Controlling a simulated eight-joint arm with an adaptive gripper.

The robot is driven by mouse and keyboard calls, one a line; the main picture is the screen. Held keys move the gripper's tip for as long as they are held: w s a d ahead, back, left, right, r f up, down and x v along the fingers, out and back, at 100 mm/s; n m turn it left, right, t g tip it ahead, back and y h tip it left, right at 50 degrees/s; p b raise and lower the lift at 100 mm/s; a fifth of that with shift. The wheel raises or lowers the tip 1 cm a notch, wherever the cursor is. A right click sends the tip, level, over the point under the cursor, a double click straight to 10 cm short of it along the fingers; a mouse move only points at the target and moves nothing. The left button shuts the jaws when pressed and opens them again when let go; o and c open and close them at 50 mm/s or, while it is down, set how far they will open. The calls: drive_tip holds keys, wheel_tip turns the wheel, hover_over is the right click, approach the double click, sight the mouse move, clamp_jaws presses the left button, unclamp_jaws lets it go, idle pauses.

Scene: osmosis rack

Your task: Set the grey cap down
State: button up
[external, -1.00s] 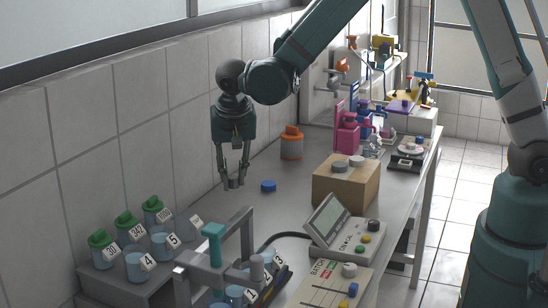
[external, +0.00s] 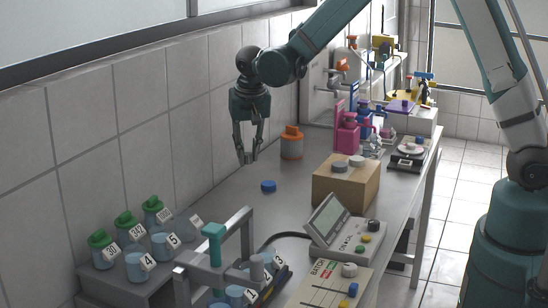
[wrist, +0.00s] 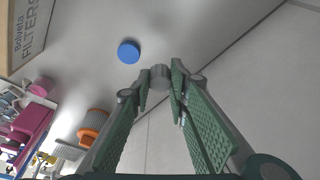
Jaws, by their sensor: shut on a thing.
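My gripper (external: 246,158) hangs above the table, with its fingers pointing down. It is shut on a small grey cap (wrist: 160,76), which shows between the fingertips in the wrist view. In the external view the cap is small and mostly hidden by the fingers. The cap is in the air, apart from the table. A blue cap (external: 268,186) lies on the table below and to the right of my gripper; it also shows in the wrist view (wrist: 128,51).
An orange-lidded jar (external: 291,143) stands behind. A cardboard box (external: 345,187) with caps on top is at right. The rack (external: 214,262) and numbered jars (external: 135,262) are in front. The table (external: 225,193) is bare around the blue cap.

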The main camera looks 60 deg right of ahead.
drive_tip(key=n+b, duration=0.1)
drive_tip(key=b, duration=0.1)
hover_over(278, 168)
drive_tip(key=shift+s+a+r, duration=0.2)
drive_tip(key=shift+s+a, duration=0.05)
drive_tip(key=shift+s, duration=0.05)
drive_tip(key=shift+f, duration=3.15)
drive_tip(key=shift+f, duration=0.1)
drive_tip(key=shift+f, duration=1.8)
drive_tip(key=shift+f+b, duration=0.2)
drive_tip(key=shift+b, duration=0.1)
drive_tip(key=o, duration=0.7)
drive_tip(key=shift+r, duration=0.1)
drive_tip(key=shift+r, duration=0.1)
